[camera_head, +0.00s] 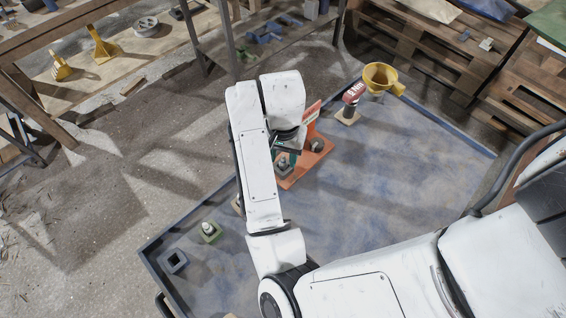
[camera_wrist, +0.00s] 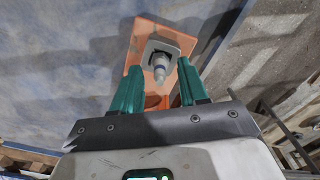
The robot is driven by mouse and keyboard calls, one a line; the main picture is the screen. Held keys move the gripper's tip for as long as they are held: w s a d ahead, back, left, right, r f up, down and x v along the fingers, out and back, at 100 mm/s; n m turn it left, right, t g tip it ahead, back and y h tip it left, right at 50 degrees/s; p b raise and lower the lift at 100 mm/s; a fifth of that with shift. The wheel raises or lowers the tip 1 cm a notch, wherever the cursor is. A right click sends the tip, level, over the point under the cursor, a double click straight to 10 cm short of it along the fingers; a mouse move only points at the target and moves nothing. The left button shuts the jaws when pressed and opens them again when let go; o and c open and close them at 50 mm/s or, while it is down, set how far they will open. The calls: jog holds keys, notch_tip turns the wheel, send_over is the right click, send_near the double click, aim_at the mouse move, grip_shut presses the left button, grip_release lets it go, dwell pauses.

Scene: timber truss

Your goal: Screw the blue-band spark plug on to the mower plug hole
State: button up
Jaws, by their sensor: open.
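A pale spark plug with a bluish band (camera_wrist: 160,68) stands in a grey block (camera_wrist: 171,48) on an orange plate (camera_wrist: 143,35) in the wrist view. How deep it sits in its hole cannot be told. My gripper (camera_wrist: 160,75) is open, its green fingers on either side of the plug, with gaps visible. In the head view my gripper (camera_head: 288,150) is over the orange plate (camera_head: 312,165), largely hidden by my arm. The grey block (camera_head: 283,168) shows partly below it; the plug there is hidden.
The orange upright panel (camera_head: 311,118) stands close behind my gripper. A red-and-grey tool (camera_head: 353,93) and a yellow funnel (camera_head: 378,76) are farther back. A green holder with a pale plug (camera_head: 210,231) and a hollow blue-grey block (camera_head: 175,261) lie left. The blue mat's right side is clear.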

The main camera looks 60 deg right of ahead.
jog(key=shift+f, duration=0.25)
jog(key=shift+c, duration=0.2)
grip_shut()
